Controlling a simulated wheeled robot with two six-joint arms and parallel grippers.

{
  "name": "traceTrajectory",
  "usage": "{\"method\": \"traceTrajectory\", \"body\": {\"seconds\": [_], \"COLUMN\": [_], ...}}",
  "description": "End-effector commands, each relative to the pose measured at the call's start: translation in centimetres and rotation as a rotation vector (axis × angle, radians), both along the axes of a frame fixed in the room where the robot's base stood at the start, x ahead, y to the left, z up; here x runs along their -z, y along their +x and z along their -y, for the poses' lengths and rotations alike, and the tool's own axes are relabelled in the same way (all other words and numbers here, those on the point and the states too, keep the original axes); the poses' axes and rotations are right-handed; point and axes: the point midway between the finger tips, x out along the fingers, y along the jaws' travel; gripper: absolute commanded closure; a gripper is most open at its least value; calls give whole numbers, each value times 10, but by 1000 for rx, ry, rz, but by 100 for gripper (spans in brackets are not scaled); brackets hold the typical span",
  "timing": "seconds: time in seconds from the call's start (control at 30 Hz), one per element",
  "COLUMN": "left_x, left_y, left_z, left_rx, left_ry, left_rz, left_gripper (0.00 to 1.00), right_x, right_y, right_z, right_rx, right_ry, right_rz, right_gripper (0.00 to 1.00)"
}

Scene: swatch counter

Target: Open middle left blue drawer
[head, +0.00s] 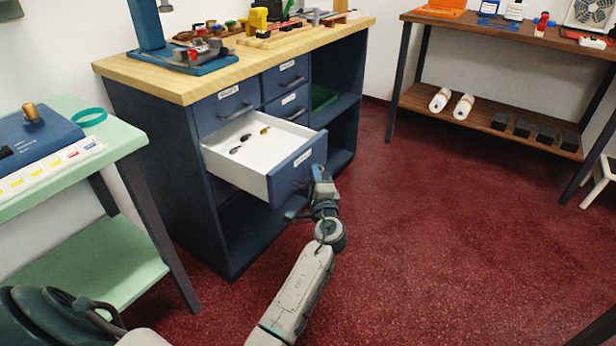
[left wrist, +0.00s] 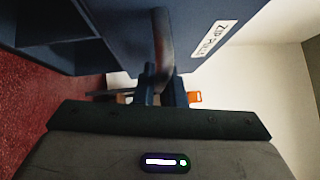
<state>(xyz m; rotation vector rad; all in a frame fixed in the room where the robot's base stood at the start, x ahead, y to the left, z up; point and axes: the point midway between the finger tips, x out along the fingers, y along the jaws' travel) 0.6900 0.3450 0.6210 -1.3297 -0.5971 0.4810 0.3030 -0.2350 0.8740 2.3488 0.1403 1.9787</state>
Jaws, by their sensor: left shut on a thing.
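The middle left blue drawer (head: 297,170) of the dark blue cabinet is pulled well out. Its white inside shows several small dark pieces and an orange one. My left gripper (head: 316,186) is at the drawer front, shut on its bar handle (head: 300,183). In the left wrist view the handle (left wrist: 163,45) runs up from between the fingers (left wrist: 167,88), beside a label (left wrist: 213,38) that seems to begin with "ZIP". The fingers hide part of the handle.
Above it are a shut left drawer (head: 223,108) and two small shut drawers at right. A wooden top (head: 225,78) carries tools. A mint green table (head: 110,160) stands at left, a wooden bench (head: 480,30) at back right. Red floor (head: 430,230) is clear at right.

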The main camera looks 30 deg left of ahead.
Motion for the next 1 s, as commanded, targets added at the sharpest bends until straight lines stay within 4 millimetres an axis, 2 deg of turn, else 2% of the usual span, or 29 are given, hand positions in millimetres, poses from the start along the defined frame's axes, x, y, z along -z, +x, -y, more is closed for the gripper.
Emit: {"method": "traceTrajectory", "body": {"seconds": [0.53, 0.57, 0.6, 0.67, 1.0], "left_x": [1, 1, 1, 1, 1], "left_y": [-1, -1, -1, -1, -4], "left_z": [6, 6, 6, 6, 9], "left_rx": [-1, -1, -1, 0, 0], "left_ry": [1, 1, 1, 0, -1], "left_rz": [-2, -2, -2, -1, -1], "left_gripper": [100, 86, 78, 69, 69], "right_x": [0, 0, 0, 0, 0], "right_y": [0, 0, 0, 0, 0], "right_z": [0, 0, 0, 0, 0], "right_rx": [0, 0, 0, 0, 0], "right_ry": [3, 3, 3, 3, 3], "right_rz": [3, 3, 3, 3, 3], "right_gripper": [64, 64, 64, 64, 64]}}
